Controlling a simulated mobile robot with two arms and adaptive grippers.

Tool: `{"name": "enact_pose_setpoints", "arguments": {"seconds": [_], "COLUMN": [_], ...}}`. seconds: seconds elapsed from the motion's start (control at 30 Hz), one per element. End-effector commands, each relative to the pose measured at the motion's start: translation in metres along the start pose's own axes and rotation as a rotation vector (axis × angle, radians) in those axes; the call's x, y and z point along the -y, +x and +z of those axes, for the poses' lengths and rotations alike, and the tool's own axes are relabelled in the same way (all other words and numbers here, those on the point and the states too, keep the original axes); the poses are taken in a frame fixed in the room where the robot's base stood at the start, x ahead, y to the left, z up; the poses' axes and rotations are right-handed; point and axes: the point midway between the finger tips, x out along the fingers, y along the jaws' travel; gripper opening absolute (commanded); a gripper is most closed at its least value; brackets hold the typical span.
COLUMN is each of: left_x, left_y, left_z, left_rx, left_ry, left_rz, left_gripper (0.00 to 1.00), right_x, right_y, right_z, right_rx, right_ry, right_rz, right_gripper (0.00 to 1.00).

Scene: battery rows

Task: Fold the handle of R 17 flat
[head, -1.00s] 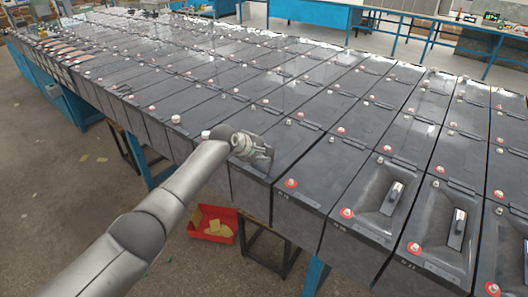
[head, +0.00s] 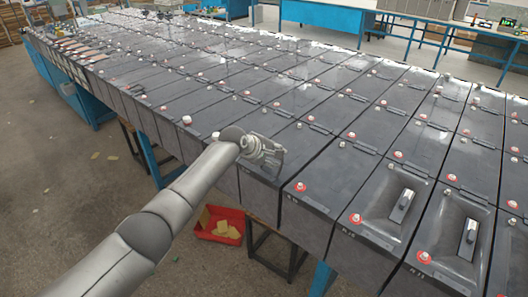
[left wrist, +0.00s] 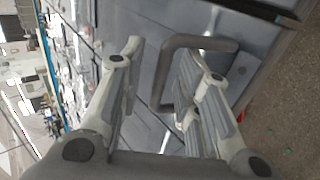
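My left gripper (head: 272,152) is over the front-row battery left of the one with the red-ringed terminal (head: 301,187). In the left wrist view the fingers of my left gripper (left wrist: 165,85) are spread apart. A grey U-shaped handle (left wrist: 205,42) shows raised between them, with the right finger covering part of it. I cannot tell whether a finger touches it. The front labels are too small to read surely, so I cannot confirm which battery is R 17. My right gripper is out of view.
Dark batteries fill the long table in rows. Two front batteries at the right have light grey handles (head: 402,206) (head: 468,238) in recessed tops. Terminals stick up from the lids. A red bin (head: 220,237) is on the floor under the front edge. Blue benches (head: 328,14) stand behind.

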Motion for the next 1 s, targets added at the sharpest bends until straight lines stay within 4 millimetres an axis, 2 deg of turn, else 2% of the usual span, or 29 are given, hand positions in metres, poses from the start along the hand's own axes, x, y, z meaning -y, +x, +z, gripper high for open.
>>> {"name": "enact_pose_setpoints", "arguments": {"seconds": [0.27,0.8,1.0], "left_x": [0.001,0.001,0.001], "left_y": [-0.025,-0.096,-0.111], "left_z": [0.0,-0.001,0.0], "left_rx": [-0.001,-0.002,-0.001], "left_ry": [0.001,0.0,0.0], "left_rz": [0.001,0.0,-0.002], "left_gripper": [0.31,0.31,0.31], "right_x": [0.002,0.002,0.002], "right_y": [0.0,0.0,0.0], "right_z": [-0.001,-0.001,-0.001], "right_rx": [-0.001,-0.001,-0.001], "right_ry": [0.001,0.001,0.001], "right_rz": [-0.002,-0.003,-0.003], "right_gripper": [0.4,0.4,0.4]}}
